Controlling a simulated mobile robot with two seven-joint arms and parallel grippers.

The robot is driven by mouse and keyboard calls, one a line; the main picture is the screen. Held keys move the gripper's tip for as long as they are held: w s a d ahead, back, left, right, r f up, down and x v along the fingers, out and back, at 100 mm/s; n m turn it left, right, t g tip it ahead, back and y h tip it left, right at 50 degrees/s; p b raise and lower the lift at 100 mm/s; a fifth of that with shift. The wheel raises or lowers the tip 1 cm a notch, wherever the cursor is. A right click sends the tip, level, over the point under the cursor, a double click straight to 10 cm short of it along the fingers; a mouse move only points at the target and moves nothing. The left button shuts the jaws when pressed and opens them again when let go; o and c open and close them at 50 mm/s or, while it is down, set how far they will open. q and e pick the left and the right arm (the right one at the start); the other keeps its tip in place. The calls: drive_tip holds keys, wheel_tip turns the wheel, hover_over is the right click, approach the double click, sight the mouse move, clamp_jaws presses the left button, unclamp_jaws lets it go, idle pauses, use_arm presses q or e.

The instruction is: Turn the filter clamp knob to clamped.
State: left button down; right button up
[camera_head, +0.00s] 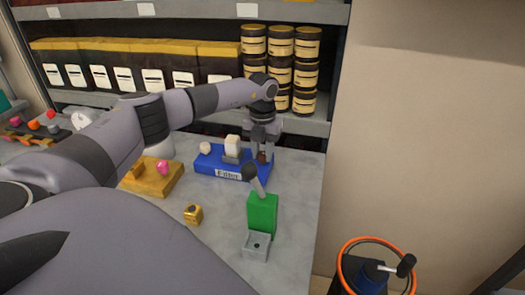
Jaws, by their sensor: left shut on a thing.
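The blue filter base (205,164), labelled "Filter", lies on the grey table with a white block (232,146) and a round cream knob (205,148) on it. My left gripper (262,152) points down at the right end of this base. It is shut on a small dark brown knob (262,158), mostly hidden between the fingers. The knob's turn angle cannot be read.
A green block (262,216) with a grey-black lever stands just in front of the filter base. A grey bracket (256,247), a small yellow cube (193,214) and a yellow base (153,177) with a pink knob are nearby. Shelves (180,101) with black-and-yellow containers stand behind.

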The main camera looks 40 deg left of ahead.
sight(263, 154)
use_arm(q)
drive_tip(key=shift+n, duration=0.5)
drive_tip(key=c, duration=0.8)
unclamp_jaws()
drive_tip(key=shift+r+b, duration=0.5)
drive_tip(key=shift+r, duration=3.15)
